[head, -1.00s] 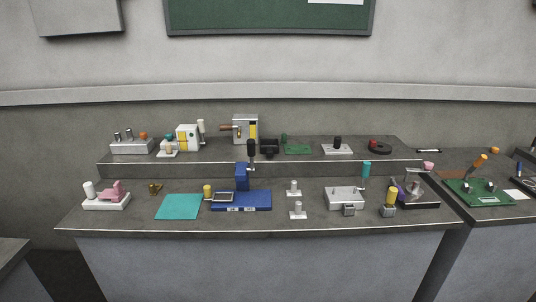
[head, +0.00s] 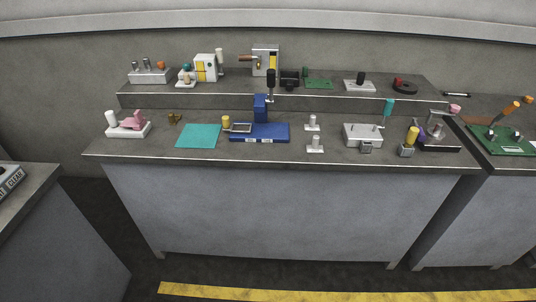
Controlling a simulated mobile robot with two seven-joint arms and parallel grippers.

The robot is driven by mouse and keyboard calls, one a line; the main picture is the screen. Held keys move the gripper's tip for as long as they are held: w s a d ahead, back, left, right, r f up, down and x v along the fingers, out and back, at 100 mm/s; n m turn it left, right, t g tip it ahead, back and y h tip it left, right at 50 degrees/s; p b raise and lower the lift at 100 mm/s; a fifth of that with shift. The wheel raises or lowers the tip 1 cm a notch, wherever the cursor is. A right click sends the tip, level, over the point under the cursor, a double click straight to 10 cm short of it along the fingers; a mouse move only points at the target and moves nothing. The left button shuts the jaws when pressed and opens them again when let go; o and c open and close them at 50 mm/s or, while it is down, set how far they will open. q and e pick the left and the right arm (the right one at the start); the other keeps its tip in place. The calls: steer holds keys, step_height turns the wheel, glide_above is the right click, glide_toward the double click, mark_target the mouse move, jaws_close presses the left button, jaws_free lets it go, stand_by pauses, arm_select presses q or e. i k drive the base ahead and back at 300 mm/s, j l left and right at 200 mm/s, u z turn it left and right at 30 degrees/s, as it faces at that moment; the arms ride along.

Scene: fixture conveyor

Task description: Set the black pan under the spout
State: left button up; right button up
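No pan or spout is clear at this size. A round dark item with a red part (head: 404,86) lies farther right on that shelf. I cannot tell which of these is the black pan, or whether the silver machine has the spout. Neither of my grippers is in view.
The grey bench (head: 200,158) carries a blue press-like fixture (head: 262,131), a teal mat (head: 199,136), a pink-and-white fixture (head: 128,124) and a silver box (head: 362,135). A green board (head: 505,140) lies on the right bench. Another bench (head: 30,185) is at left. The floor in front is clear.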

mark_target(262, 87)
steer(key=i+j, duration=0.1)
steer(key=j, duration=0.2)
steer(key=i+j+z, duration=0.1)
steer(key=j, duration=0.25)
steer(key=i+j, duration=0.15)
steer(key=j, duration=0.2)
steer(key=i+j+z, duration=0.1)
steer(key=j, duration=0.2)
